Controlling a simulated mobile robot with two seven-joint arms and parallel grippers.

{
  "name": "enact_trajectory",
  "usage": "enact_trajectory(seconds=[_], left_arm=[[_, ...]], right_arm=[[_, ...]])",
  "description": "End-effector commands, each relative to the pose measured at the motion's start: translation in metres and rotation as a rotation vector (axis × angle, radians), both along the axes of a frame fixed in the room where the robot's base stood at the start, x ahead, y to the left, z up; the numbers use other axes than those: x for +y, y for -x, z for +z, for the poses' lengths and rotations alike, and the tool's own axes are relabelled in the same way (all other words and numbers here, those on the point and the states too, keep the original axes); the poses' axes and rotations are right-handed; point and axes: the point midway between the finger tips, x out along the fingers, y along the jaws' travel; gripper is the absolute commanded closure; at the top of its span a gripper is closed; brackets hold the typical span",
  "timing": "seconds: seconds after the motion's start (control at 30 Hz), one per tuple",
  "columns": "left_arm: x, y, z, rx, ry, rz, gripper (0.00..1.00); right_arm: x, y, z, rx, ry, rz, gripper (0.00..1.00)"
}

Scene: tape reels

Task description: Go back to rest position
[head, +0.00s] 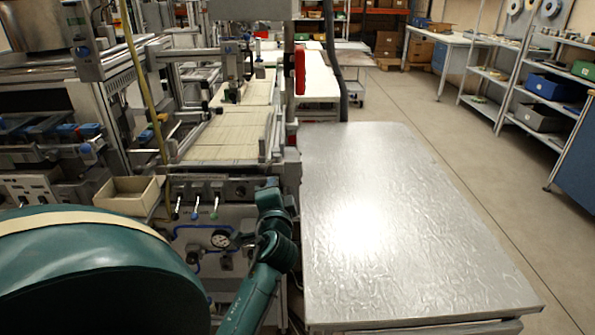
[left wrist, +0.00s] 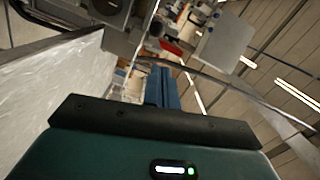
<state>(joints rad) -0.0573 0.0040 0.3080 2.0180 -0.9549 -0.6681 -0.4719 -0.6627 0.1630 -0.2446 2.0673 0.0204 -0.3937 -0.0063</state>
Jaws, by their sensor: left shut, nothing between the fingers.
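My left arm comes up from the bottom of the head view, and its teal left gripper (head: 268,192) is in front of the machine's control panel (head: 208,238), left of the metal-topped table (head: 420,230). The gripper is shut and empty; its fingertips are small and hard to make out. It seems clear of the table top. In the left wrist view, my teal wrist housing with a lit status light fills the bottom, and the tilted room shows beyond it. My right gripper is not in view.
A beige open box (head: 128,196) stands at the machine's left front. The metal table top is bare. Open floor (head: 440,130) runs along its right side. Shelves (head: 540,95) with bins and a blue cabinet (head: 578,165) stand at the right.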

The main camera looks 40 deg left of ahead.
Motion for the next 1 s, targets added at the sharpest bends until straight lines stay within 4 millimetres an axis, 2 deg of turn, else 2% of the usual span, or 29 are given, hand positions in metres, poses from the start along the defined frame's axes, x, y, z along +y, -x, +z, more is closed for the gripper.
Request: enact_trajectory(seconds=[0.27, 0.37, 0.47, 0.6, 0.7, 0.8, 1.0], left_arm=[[-0.001, 0.001, -0.002, -0.001, 0.011, -0.002, 1.00], [-0.012, 0.009, -0.015, -0.002, 0.106, -0.010, 1.00], [-0.042, 0.029, -0.049, 0.017, 0.337, -0.027, 1.00], [-0.107, 0.072, -0.103, 0.124, 0.721, -0.033, 1.00], [-0.146, 0.102, -0.126, 0.216, 0.909, -0.023, 1.00], [-0.177, 0.129, -0.141, 0.305, 1.045, -0.008, 1.00], [-0.226, 0.178, -0.154, 0.470, 1.237, 0.025, 1.00]], right_arm=[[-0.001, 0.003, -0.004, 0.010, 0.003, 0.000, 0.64], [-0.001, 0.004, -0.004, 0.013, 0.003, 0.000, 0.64], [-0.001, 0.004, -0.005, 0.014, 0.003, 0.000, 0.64], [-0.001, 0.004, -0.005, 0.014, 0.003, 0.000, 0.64], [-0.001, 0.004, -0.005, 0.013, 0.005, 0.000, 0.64], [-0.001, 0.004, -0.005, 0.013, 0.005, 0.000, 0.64], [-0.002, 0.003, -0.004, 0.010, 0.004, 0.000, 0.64]])
